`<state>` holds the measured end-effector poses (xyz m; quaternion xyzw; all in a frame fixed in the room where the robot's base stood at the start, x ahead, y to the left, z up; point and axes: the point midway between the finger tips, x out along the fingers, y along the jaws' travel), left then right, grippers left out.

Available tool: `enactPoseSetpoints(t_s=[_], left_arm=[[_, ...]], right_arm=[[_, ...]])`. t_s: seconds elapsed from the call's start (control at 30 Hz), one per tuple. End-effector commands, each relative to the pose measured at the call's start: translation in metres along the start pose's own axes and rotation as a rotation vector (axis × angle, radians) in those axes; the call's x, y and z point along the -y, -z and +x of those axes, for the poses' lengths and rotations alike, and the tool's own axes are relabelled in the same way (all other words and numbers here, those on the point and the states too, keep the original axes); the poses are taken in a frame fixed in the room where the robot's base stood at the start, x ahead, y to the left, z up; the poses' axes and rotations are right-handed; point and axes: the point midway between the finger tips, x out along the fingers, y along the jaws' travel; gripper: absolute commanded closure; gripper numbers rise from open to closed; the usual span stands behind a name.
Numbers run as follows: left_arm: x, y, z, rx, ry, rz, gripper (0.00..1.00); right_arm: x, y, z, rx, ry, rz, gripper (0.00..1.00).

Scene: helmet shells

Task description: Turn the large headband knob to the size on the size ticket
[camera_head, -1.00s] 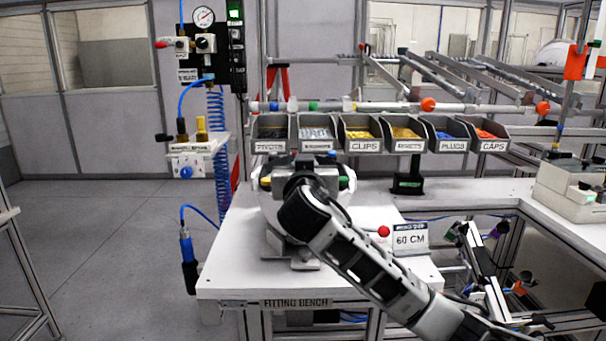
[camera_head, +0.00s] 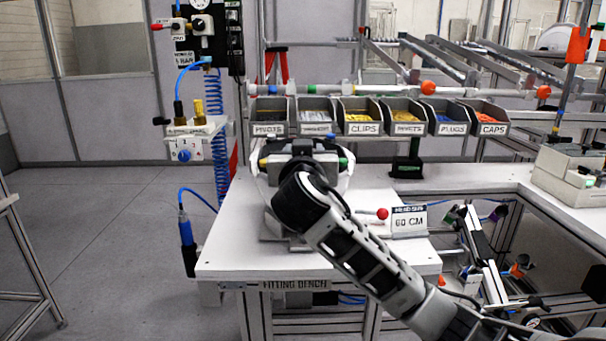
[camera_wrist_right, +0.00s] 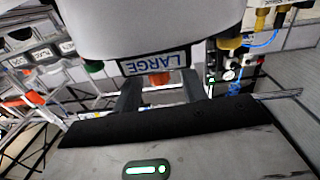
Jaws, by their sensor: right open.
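A white helmet shell (camera_head: 262,186) sits on a stand on the fitting bench, largely hidden by my right arm in the head view. In the right wrist view the shell (camera_wrist_right: 150,28) fills the top, with a LARGE label (camera_wrist_right: 146,64) appearing upside down. An orange-red knob (camera_wrist_right: 158,79) shows below that label, between my fingers. My right gripper (camera_wrist_right: 161,86) is open with a finger on each side of the knob; contact cannot be told. The size ticket (camera_head: 409,222) reads 60 CM, at the bench's right. My left gripper is not in view.
The bench top (camera_head: 228,255) is clear at the front left. A red ball (camera_head: 382,213) on a rod stands beside the ticket. A row of labelled bins (camera_head: 361,129) hangs behind the shell. A blue-hosed air tool (camera_head: 187,232) hangs left of the bench.

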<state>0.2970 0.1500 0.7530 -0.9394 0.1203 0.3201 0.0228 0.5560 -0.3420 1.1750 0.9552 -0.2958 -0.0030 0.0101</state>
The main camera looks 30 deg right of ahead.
Motion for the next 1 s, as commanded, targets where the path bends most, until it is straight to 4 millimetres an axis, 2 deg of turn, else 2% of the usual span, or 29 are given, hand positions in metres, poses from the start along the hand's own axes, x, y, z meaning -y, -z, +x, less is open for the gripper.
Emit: enactPoseSetpoints(t_s=[0.3,0.5,0.7,1.0], left_arm=[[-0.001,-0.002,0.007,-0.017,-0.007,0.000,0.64],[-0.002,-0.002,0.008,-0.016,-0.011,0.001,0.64],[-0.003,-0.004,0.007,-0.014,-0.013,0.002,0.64],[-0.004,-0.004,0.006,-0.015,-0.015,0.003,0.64]], right_arm=[[0.001,-0.003,-0.079,0.000,0.004,0.005,0.58],[0.001,-0.001,-0.115,0.000,0.002,0.004,0.58],[0.000,-0.001,-0.131,0.000,-0.001,0.000,0.58],[0.000,0.000,-0.132,-0.001,-0.002,-0.001,0.58]])
